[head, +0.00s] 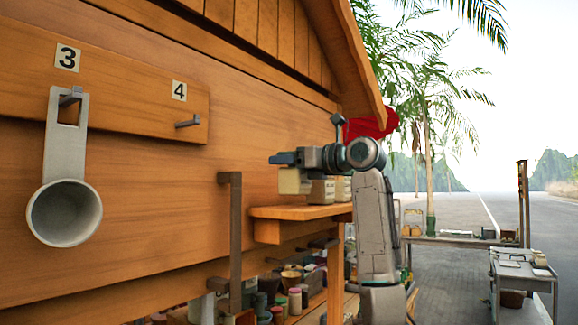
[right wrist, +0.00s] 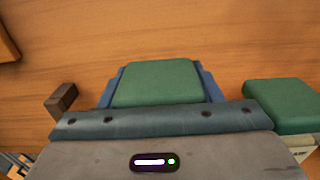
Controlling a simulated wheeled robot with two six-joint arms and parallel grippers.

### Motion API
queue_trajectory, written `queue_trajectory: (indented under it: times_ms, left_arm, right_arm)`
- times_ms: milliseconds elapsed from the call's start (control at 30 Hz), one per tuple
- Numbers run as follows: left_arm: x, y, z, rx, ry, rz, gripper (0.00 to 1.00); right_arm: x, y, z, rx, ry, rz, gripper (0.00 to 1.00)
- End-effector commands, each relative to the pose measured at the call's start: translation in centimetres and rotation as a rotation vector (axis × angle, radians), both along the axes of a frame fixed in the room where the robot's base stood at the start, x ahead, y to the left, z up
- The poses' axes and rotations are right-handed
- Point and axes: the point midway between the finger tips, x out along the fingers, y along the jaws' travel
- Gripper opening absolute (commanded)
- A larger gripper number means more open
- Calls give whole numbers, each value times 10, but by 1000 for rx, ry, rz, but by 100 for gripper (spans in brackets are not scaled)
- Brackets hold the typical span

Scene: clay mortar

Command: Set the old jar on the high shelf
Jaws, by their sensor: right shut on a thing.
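My right gripper (head: 284,159) is shut on a cream jar (head: 292,182), whose green lid (right wrist: 157,82) shows between the jaws in the right wrist view. The jar is upright, over the left part of the wooden high shelf (head: 285,212). Its base appears slightly above the board, with a small gap. Two similar cream jars, one nearer (head: 321,191) and one farther (head: 343,189), stand to its right on the shelf. The green lid of a neighbouring jar (right wrist: 282,105) shows at the right wrist view's right edge. My left gripper is out of view.
A dark upright bar (head: 235,240) with a bracket stands left of the shelf. A metal scoop (head: 64,212) hangs from hook 3; hook 4 (head: 188,123) is empty. Below are several pots and jars (head: 285,300). Tables (head: 455,240) stand farther right.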

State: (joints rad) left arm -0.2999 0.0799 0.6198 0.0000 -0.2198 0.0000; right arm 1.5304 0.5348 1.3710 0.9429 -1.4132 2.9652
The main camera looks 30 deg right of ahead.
Motion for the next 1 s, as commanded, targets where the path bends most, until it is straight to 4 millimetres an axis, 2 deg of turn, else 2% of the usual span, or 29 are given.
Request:
queue_trajectory:
  times_ms: [233, 667, 700, 767, 800, 1000]
  left_arm:
    - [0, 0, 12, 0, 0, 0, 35]
    - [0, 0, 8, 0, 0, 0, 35]
    - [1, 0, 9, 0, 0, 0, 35]
    - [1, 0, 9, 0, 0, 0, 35]
    - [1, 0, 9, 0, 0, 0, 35]
    - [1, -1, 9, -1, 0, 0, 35]
  right_arm:
    - [0, 0, -23, -1, 1, -1, 28]
    - [-1, 0, -31, -1, -1, 1, 28]
    - [-1, 0, -30, -1, 0, 1, 64]
    - [-1, 0, -29, 0, 0, 0, 76]
    - [-1, 0, -30, 0, 0, 0, 80]
    - [-1, 0, -29, 0, 0, 0, 80]
